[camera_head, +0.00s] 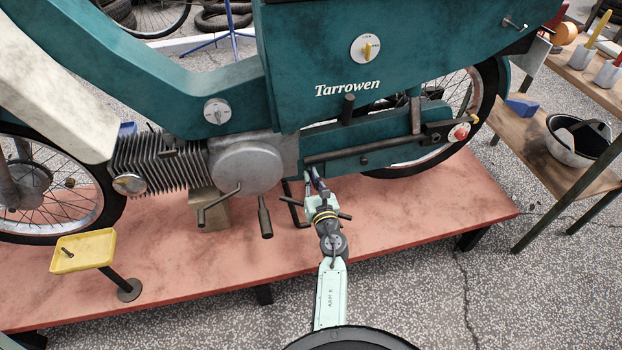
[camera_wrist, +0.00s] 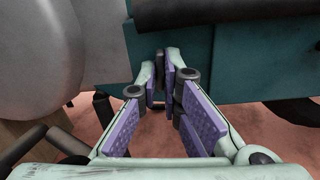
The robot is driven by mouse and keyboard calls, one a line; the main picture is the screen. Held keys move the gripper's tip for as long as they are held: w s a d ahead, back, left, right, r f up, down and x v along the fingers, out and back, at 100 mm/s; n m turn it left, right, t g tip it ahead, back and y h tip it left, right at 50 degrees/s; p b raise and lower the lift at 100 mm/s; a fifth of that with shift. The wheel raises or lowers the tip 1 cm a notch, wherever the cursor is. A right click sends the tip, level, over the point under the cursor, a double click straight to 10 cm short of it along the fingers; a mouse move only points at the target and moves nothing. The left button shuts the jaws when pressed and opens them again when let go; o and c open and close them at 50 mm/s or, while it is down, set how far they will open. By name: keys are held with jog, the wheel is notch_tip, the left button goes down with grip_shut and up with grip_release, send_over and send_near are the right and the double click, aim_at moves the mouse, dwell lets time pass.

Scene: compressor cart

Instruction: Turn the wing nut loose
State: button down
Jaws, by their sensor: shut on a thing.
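My gripper (camera_head: 314,178) reaches up to the lower edge of the moped's teal frame, just right of the round grey engine cover (camera_head: 246,166). In the wrist view, the purple-padded fingers of my gripper (camera_wrist: 167,78) are nearly together at their tips, against the teal frame (camera_wrist: 193,50). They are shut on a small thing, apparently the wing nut. It is hidden between the pads, so I cannot make out its wings or how far it is turned.
A dark bar (camera_head: 370,149) runs just above my gripper. A bent dark lever (camera_head: 294,208) and pedal-like rods (camera_head: 265,217) hang close on the left. The red platform (camera_head: 430,208) is clear to the right. A yellow tray (camera_head: 84,246) stands at left.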

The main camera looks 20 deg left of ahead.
dwell(0.3)
jog(key=c, duration=1.8)
grip_release()
jog(key=shift+o, duration=0.2)
jog(key=v, duration=0.7)
jog(key=shift+s+d, duration=0.15)
jog(key=shift+s, duration=0.1)
